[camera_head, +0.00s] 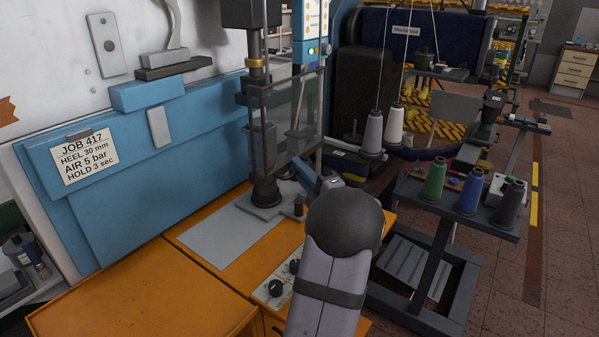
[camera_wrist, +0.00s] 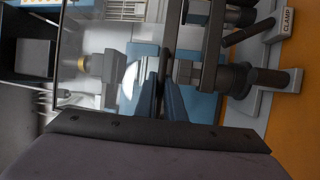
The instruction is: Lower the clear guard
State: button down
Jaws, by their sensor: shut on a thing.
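The clear guard (camera_head: 285,118) is a see-through panel in a dark frame on the front of the press. Its lower edge hangs above the grey base plate. My gripper (camera_head: 308,172) is at the guard's lower right, partly hidden behind my own wrist. In the wrist view my gripper's blue fingers (camera_wrist: 163,98) are shut around a dark bar of the guard (camera_wrist: 167,45). The exact contact is dark and hard to see.
A dark press column (camera_head: 265,188) stands on the base plate (camera_head: 262,206) behind the guard. A thread-cone stand (camera_head: 465,200) is to the right.

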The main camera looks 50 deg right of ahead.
jog(key=shift+f, duration=0.4)
jog(key=c, duration=1.8)
grip_release()
jog(key=shift+c, duration=0.2)
jog(key=shift+r, duration=0.1)
jog(key=shift+s, duration=0.1)
jog(key=b+v, duration=0.2)
jog(key=v, duration=0.5)
jog(key=shift+s, duration=0.1)
